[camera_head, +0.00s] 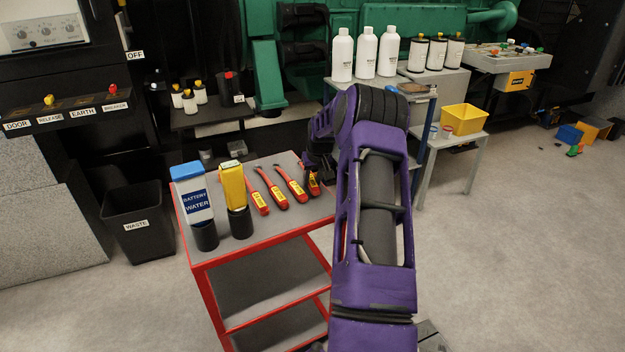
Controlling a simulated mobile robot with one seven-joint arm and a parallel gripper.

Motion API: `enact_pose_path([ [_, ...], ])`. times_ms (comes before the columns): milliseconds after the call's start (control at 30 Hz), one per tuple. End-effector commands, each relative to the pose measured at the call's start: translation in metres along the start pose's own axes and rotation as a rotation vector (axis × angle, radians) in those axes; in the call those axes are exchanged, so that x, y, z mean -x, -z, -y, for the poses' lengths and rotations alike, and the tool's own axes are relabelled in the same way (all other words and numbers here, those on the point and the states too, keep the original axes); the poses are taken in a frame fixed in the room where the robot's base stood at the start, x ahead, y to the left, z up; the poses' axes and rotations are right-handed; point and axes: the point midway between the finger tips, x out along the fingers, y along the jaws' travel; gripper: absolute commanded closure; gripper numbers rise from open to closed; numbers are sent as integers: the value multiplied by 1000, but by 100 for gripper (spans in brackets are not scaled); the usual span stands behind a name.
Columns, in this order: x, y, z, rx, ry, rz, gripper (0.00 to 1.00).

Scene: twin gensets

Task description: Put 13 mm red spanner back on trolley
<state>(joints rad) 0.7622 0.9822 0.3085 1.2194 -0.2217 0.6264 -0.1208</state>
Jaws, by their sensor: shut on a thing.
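The trolley (262,248) has a grey top and a red frame, left of centre. Three red-handled spanners with yellow labels lie side by side on it: a left one (258,201), a middle one (275,192) and a right one (294,186). Another red spanner with a yellow label (314,183) is at the trolley's right end, in my gripper (316,174). My gripper is shut on it, and my arm partly hides both. The label sizes are too small to read. I cannot tell whether the held spanner touches the trolley top.
A blue-capped battery water bottle (197,206) and a yellow container (233,188) stand in black holders on the trolley's left. A waste bin (138,222) stands left. A small table with a yellow bin (463,119) is behind my arm.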

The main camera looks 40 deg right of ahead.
Motion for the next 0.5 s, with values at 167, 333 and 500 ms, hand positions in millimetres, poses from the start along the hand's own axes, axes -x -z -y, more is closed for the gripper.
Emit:
enact_pose_path([
  [167, -4, -1, 0, 0, 0, -1, 100],
  [333, -5, -2, 0, 0, 0, -1, 56],
  [500, -5, -2, 0, 0, 0, -1, 28],
])
